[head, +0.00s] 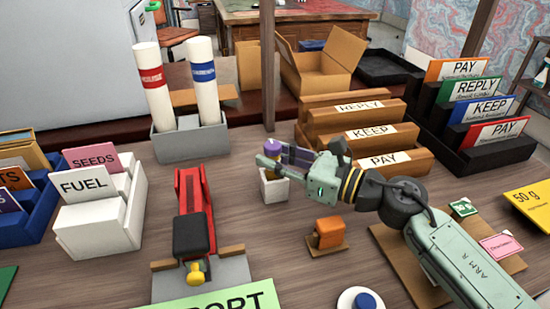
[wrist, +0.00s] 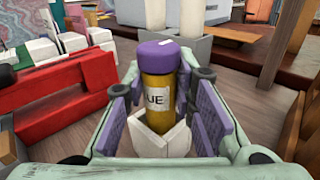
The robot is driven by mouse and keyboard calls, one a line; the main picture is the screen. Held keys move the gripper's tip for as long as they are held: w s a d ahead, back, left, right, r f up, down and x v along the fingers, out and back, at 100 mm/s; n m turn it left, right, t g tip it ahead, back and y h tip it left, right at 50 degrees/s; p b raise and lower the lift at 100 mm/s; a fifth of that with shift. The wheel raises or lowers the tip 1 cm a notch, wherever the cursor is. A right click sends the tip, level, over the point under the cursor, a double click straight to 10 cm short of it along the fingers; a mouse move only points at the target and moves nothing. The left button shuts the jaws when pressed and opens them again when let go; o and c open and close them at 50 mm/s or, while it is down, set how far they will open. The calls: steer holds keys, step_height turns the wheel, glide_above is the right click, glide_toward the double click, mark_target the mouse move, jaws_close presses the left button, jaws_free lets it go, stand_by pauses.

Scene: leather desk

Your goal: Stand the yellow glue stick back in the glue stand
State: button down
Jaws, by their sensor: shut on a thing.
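The yellow glue stick (wrist: 157,108) with a purple cap stands upright between the purple pads of my gripper (wrist: 160,110) in the wrist view. Its lower end is inside the small white glue stand (wrist: 176,140), whose walls hide its base. In the head view the purple cap of the glue stick (head: 273,146) shows above the white stand (head: 274,189), with my gripper (head: 274,160) reaching in from the right around it. My gripper is shut on the glue stick. Whether the stick rests on the stand's floor cannot be seen.
A red stapler-like device (head: 194,215) stands left of the stand. An orange block on a small base (head: 327,233) is in front right. The wooden sorter (head: 370,130) stands behind my gripper, and a grey holder with two white tubes (head: 190,143) is at the back left.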

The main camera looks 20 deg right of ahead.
steer(key=c, duration=1.3)
jaws_free()
steer(key=shift+c, duration=0.2)
